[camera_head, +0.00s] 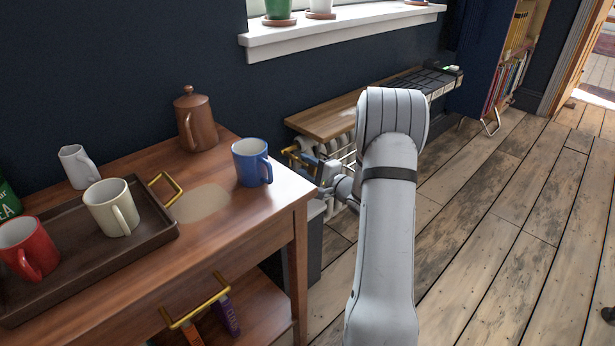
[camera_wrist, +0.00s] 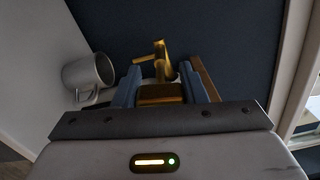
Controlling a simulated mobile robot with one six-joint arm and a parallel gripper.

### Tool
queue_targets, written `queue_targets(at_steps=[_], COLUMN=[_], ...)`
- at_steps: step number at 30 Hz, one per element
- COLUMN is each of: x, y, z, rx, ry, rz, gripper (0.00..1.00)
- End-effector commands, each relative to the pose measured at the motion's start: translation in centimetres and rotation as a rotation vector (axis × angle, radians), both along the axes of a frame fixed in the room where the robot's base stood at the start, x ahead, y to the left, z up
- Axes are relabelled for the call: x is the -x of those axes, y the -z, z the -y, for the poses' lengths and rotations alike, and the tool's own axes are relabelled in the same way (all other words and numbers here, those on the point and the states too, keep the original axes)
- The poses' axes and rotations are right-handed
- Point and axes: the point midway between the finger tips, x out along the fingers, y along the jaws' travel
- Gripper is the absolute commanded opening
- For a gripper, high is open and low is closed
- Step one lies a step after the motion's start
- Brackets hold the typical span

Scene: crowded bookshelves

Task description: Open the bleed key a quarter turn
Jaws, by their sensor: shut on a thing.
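The bleed key shows as a brass piece (camera_wrist: 160,94) between the two blue fingers of my gripper (camera_wrist: 168,86) in the wrist view. My gripper is shut on it. A brass stem with a short crossbar (camera_wrist: 160,58) stands just beyond the fingertips. In the head view my gripper (camera_head: 310,163) reaches to the left end of the white radiator (camera_head: 346,160), under the wooden shelf board. Brass parts (camera_head: 290,152) show there beside the fingers. The key's exact turn angle cannot be told, and my arm hides part of the radiator.
A grey-white mug (camera_wrist: 90,76) lies close left of the fingers in the wrist view. The wooden side table (camera_head: 250,215) stands left of my arm, with a blue mug (camera_head: 252,162) near its corner. A wooden board (camera_head: 325,120) sits over the radiator.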

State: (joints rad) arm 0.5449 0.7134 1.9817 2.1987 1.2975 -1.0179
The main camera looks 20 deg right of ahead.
Motion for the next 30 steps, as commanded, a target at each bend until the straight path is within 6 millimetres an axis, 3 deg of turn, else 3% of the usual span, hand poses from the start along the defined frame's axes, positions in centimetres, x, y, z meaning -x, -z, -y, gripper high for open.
queue_targets(at_steps=[23,24,30], x=[0.05,0.05,0.04], y=[0.15,0.15,0.11], z=[-0.03,-0.03,-0.01], rx=[0.093,0.093,0.093], ry=[0.0,0.0,0.001], rz=[0.031,0.031,0.031], gripper=[0.15,0.41,0.57])
